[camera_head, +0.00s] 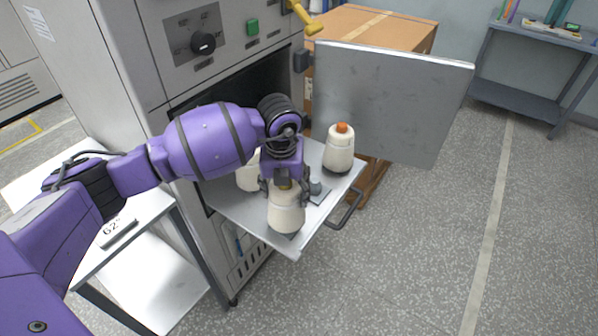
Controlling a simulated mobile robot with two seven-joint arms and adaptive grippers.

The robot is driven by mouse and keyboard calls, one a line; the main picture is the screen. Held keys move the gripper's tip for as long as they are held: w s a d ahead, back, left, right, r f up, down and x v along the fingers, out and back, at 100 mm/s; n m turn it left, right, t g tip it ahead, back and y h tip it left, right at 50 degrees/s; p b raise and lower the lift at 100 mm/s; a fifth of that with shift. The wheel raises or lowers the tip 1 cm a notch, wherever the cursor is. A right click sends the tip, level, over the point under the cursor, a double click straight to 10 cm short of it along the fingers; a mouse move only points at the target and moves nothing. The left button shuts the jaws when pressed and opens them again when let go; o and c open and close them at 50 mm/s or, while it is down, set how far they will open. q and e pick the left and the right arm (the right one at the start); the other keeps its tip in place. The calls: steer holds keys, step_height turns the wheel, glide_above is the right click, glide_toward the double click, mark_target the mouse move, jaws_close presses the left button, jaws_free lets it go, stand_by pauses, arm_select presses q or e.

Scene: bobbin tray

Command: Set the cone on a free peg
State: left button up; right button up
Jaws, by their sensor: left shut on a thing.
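My left gripper (285,198) points down and is shut on a cream cone (287,218) over the front corner of the pulled-out tray (238,213). A grey base shows just under this cone; I cannot tell whether the cone rests on it. A second cream cone with an orange top (340,149) stands upright at the tray's right side. A third cone (247,178) stands further left, partly hidden by my arm and gripper. A small grey peg (316,188) shows bare to the right of my gripper. My right gripper is out of view.
The open metal door (390,105) stands behind the tray's right side. The cabinet (130,60) rises behind my left arm. A white side table (150,265) is at the left, a cardboard box (375,30) behind the door. The floor at the right is clear.

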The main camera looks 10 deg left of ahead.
arm_select(q)
steer(key=shift+f+b, duration=0.3)
steer(key=shift+f, duration=0.6)
steer(key=o, duration=2)
steer(key=r, duration=0.4)
steer(key=s+r, duration=0.1)
steer(key=r, duration=0.7)
steer(key=shift+s+d, duration=0.15)
steer(key=shift+s, duration=0.05)
